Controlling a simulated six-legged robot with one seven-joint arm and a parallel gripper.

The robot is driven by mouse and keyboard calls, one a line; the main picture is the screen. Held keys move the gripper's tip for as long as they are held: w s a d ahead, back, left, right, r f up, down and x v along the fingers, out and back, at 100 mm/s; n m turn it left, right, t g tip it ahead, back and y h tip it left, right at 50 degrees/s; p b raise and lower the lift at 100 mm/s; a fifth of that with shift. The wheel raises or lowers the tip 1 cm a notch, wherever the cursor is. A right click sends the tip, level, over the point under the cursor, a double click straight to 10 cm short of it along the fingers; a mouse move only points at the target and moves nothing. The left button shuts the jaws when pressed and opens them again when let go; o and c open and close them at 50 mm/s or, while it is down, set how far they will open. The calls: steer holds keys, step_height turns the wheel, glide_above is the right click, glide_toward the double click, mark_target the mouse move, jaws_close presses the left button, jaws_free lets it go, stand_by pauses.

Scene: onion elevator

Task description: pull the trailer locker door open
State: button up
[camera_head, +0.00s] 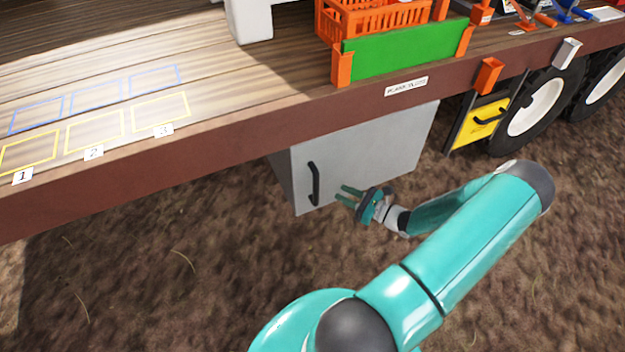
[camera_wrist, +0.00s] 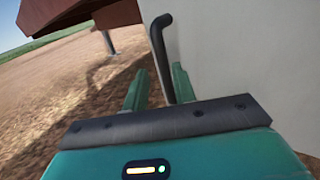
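The trailer locker is a grey box under the trailer bed, and its door (camera_head: 365,150) looks closed. A black vertical bar handle (camera_head: 314,184) is at the door's left side. My gripper (camera_head: 343,194) is just right of the handle in the head view, fingers pointing left towards it. In the wrist view the handle (camera_wrist: 163,50) rises ahead of my gripper (camera_wrist: 158,85), whose two green fingers are apart. The handle's lower part shows close to the right finger. I cannot tell whether the fingers touch it. The locker face (camera_wrist: 240,60) fills the right side.
The brown trailer bed edge (camera_head: 200,150) overhangs the locker. An orange crate (camera_head: 372,18) and a green panel (camera_head: 405,50) stand on the bed. A yellow panel with a black handle (camera_head: 482,122) and wheels (camera_head: 535,105) are at right. The ground (camera_head: 130,270) at left is clear.

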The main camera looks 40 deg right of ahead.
mark_target(316, 180)
steer(key=x, duration=1.1)
jaws_close()
